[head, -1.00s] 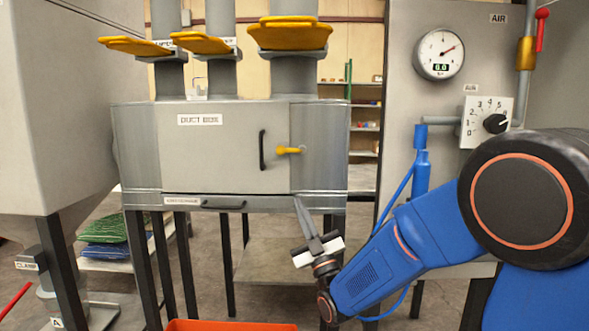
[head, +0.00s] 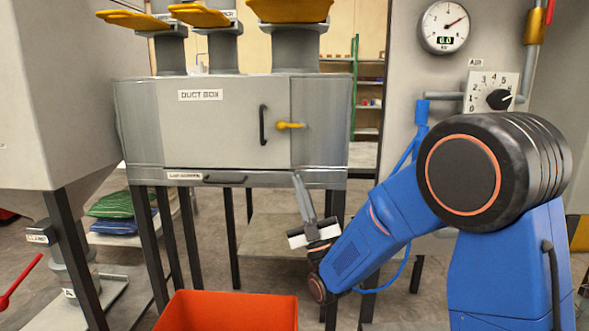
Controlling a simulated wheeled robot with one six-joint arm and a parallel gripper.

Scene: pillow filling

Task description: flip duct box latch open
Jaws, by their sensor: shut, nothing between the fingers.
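The grey duct box (head: 220,135) stands on dark legs, labelled DUCT BOX, with its door closed. Its yellow latch (head: 291,126) lies about horizontal at the door's right edge, next to the black vertical door handle (head: 263,125). My gripper (head: 298,178) is shut and empty. It is below and slightly right of the latch, by the box's lower right edge, pointing up. It appears apart from the latch; whether it touches the box edge I cannot tell.
An orange bin (head: 228,312) is on the floor in front. Yellow slide gates (head: 288,10) top the duct pipes. The lint screen drawer (head: 225,179) is under the door. The air panel with a gauge (head: 444,26) and dial (head: 500,99) stands at right.

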